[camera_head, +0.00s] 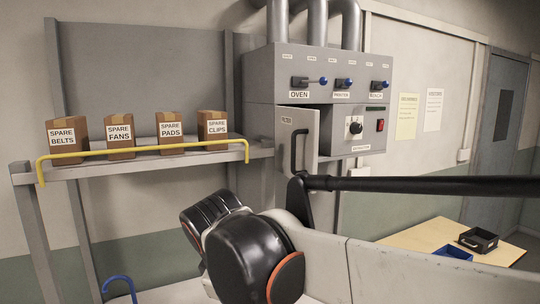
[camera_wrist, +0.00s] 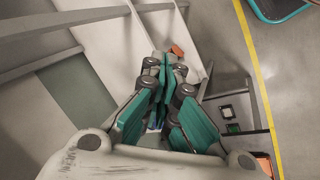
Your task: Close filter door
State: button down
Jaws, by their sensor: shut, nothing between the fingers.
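The filter door (camera_head: 309,122) is a small grey panel with a dark vertical handle (camera_head: 294,150), on the lower front of the grey wall unit (camera_head: 258,89) in the head view. It stands open, swung out from the unit, with a dark gap along its top right. My gripper (camera_wrist: 166,72) is in the wrist view with its teal fingers together and nothing between them. In the head view my black wrist and arm are in front of and below the door; the fingertips cannot be made out there. I cannot tell whether my gripper touches the door.
A shelf (camera_head: 150,163) with a yellow rail (camera_head: 145,151) and several labelled boxes (camera_head: 120,136) stands left. The unit carries switches, a dial (camera_head: 354,128) and a red switch (camera_head: 380,125). A table (camera_head: 407,238) with a black bin (camera_head: 478,240) and a blue bin (camera_head: 453,252) is lower right.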

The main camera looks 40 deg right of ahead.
aim_at(294, 171)
jog(key=w+d+r+n+g+h+p, duration=0.25)
jog(key=r+p, duration=0.35)
jog(key=r, duration=0.4)
jog(key=w+d+r+n+g+h+p, duration=0.1)
jog(key=w+d+r+n+g+p, duration=0.15)
jog(key=r+p, duration=0.45)
jog(key=w+d+r+n+g+h+p, duration=0.1)
jog(key=w+d+r+n+h+p, duration=0.2)
jog(key=r, duration=0.9)
jog(key=shift+y, duration=0.65)
jog(key=p+x, duration=0.1)
jog(key=x, duration=0.3)
jog(key=d+r+p+x, duration=0.1)
jog(key=x, duration=0.3)
jog(key=s+r+p+x, duration=0.1)
jog(key=x, duration=0.4)
jog(key=shift+d, duration=0.4)
jog(key=shift+s+d, duration=0.15)
jog(key=shift+d, duration=0.15)
